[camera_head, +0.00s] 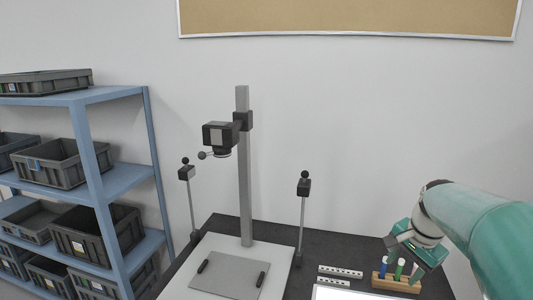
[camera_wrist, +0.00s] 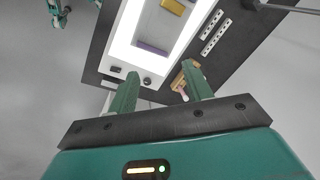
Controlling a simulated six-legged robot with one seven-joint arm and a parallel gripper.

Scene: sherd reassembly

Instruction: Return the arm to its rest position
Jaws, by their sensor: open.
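My gripper (camera_head: 408,258) is at the right in the head view, at the end of my teal arm, above the back right of the dark table. In the wrist view its two green fingers (camera_wrist: 160,80) stand apart with nothing between them. A wooden rack (camera_head: 396,284) holding several coloured tubes stands below and close to the gripper in the head view. The rack also shows beside the right fingertip in the wrist view (camera_wrist: 176,80); I cannot tell the gap between them.
A lit white panel (camera_wrist: 127,30) carries a yellow piece (camera_wrist: 173,6) and a purple piece (camera_wrist: 151,48). White perforated strips (camera_head: 340,271) lie beside it. A camera stand (camera_head: 244,180) and two thin lamp posts (camera_head: 301,215) rise from the table. Blue shelves (camera_head: 95,150) with bins stand left.

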